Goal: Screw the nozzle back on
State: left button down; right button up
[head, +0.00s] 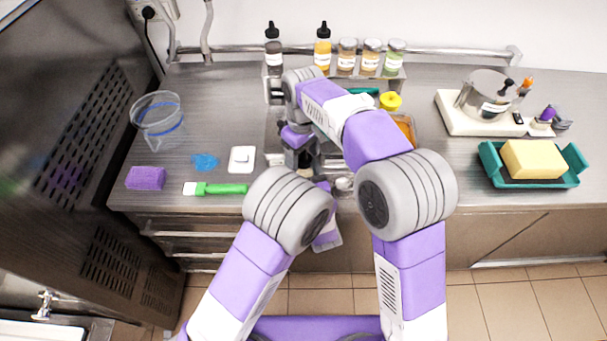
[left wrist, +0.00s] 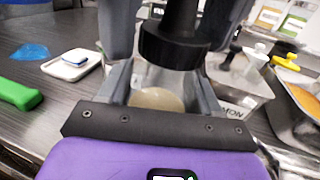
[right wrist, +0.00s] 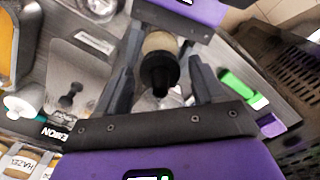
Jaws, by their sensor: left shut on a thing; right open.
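In the left wrist view my left gripper (left wrist: 166,62) is shut on a clear bottle (left wrist: 157,98) with cream-coloured contents. The black nozzle (left wrist: 175,48) shows above the bottle, between the fingers. In the right wrist view the black nozzle (right wrist: 160,72) sits at the top of the bottle (right wrist: 161,42), its tip towards the camera. I cannot tell whether its thread is engaged. My right gripper (right wrist: 162,62) is open, one finger on either side of the nozzle, with gaps showing. In the head view my right gripper (head: 297,155) is partly visible; my arms hide the bottle.
A rack at the back holds a dark bottle (head: 273,50), a yellow bottle (head: 323,48) and several jars. Metal tubs stand behind my grippers. A green-handled tool (head: 215,188), white dish (head: 242,159), purple sponge (head: 146,178) and clear jug (head: 158,120) lie left.

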jog(key=shift+c, duration=0.4)
jog(key=c, duration=1.1)
jog(key=shift+o, duration=0.2)
jog(key=m, duration=0.8)
jog(key=o, duration=1.2)
jog(key=shift+r, duration=2.25)
